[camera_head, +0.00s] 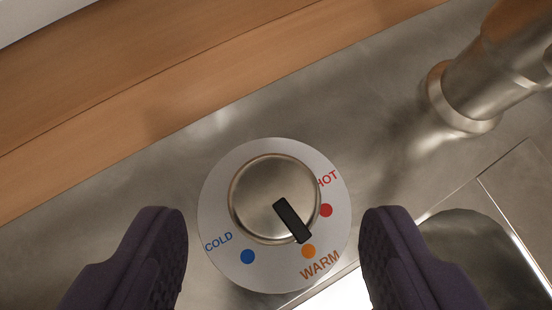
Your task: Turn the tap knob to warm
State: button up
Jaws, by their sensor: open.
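The round metal tap knob (258,193) sits on a white dial plate (222,262) near the middle of the view. Its black pointer (292,220) points down and right, at the orange dot (308,251) beside the WARM label (320,265). The blue COLD dot (248,257) is to the lower left and the red HOT dot (326,210) to the right. My gripper (275,235) is open, with one purple finger on each side of the dial. Neither finger visibly touches the knob.
The metal tap body (490,85) rises from the steel surface (340,110) at the upper right. A sink basin edge (480,190) lies at the lower right. A wooden board (190,70) runs across the upper left. The steel around the dial is clear.

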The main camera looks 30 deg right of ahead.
aim_at(274, 205)
jog(key=b+x, duration=0.1)
jog(key=x, duration=0.5)
jog(key=shift+w+d+f+b, duration=0.1)
jog(key=shift+w+f+b, duration=0.1)
jog(key=shift+f+b, duration=0.1)
jog(key=shift+r, duration=0.1)
jog(key=c, duration=1)
jog(key=shift+o, duration=0.2)
jog(key=shift+n, duration=0.4)
jog(key=o, duration=1)
jog(key=shift+c, duration=0.2)
jog(key=p+v, duration=0.1)
jog(key=v, duration=0.6)
jog(key=shift+s+r+p, duration=0.25)
jog(key=shift+s+p, duration=0.1)
jog(key=shift+p, duration=0.05)
